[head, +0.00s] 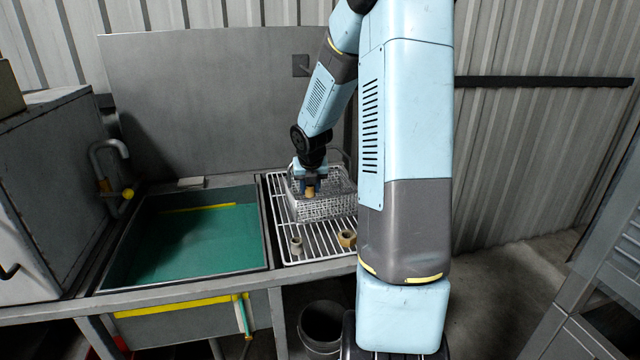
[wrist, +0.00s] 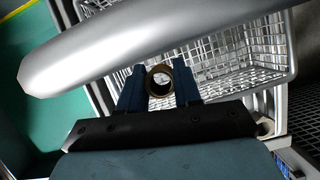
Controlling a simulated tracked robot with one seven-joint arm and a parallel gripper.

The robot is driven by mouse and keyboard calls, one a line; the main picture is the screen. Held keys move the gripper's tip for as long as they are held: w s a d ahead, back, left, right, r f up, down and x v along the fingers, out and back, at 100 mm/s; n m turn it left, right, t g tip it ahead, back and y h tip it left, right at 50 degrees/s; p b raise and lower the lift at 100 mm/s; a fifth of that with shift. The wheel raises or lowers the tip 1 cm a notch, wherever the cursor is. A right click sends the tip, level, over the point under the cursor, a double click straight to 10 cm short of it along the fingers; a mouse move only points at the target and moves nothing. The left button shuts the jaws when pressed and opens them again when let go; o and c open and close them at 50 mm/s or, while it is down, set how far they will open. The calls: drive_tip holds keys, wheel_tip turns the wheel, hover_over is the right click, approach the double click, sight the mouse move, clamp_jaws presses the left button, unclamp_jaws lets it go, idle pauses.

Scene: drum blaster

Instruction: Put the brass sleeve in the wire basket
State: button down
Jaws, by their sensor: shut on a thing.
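The brass sleeve (head: 310,191) is a short tan ring held between the blue fingers of my gripper (head: 309,186). In the wrist view the sleeve (wrist: 160,80) shows its open bore between the two fingertips (wrist: 159,86), which are shut on its sides. The wire basket (head: 322,208) is a pale mesh box standing on the white rack. In the head view the sleeve appears over the basket's left part; its height against the rim is hard to tell. In the wrist view the basket (wrist: 230,55) lies behind and right of the sleeve.
The white wire rack (head: 318,243) carries a small grey-tan sleeve (head: 296,245) and a tan ring (head: 347,238) in front of the basket. A sink with a green interior (head: 190,237) lies left. A thick pale bar (wrist: 120,50) crosses close to the wrist camera.

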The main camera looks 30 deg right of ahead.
drive_tip(key=shift+f, duration=0.55)
drive_tip(key=c, duration=0.8)
unclamp_jaws()
